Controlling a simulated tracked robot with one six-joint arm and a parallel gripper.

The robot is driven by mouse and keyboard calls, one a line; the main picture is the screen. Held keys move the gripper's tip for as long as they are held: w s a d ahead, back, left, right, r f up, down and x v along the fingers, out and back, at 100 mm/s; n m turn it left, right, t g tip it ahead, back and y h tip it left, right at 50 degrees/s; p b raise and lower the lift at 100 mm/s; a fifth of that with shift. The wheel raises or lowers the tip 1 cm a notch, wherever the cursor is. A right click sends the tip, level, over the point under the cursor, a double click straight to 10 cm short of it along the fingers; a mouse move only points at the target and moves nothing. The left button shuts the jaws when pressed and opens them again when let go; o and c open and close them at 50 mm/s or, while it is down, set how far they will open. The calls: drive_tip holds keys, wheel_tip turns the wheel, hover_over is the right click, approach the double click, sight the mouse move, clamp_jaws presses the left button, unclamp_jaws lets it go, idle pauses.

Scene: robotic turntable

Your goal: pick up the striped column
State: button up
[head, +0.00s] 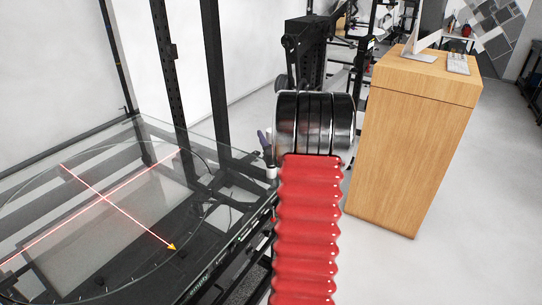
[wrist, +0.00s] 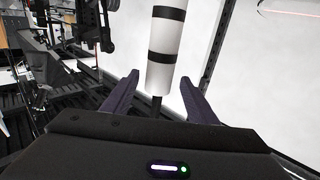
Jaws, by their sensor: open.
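The striped column (wrist: 165,28), white with black bands, shows in the wrist view, running from the top edge down to a thin dark stem. My gripper (wrist: 158,80) is open there, its two dark purple fingers apart. The column's lower end appears between the fingertips, with a gap visible on each side; I cannot tell how far beyond the tips it is. In the head view my arm hides most of this area. A small purple finger shape, probably my gripper (head: 265,143), peeks out left of my arm, and I cannot clearly make out the column there.
A glass-topped turntable (head: 65,225) with red laser lines and black framing fills the left of the head view. Grey floor is clear beyond the cabinet.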

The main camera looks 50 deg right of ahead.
drive_tip(key=x, duration=0.5)
drive_tip(key=shift+d, duration=0.15)
drive_tip(key=shift+c, duration=0.4)
clamp_jaws()
idle(0.7)
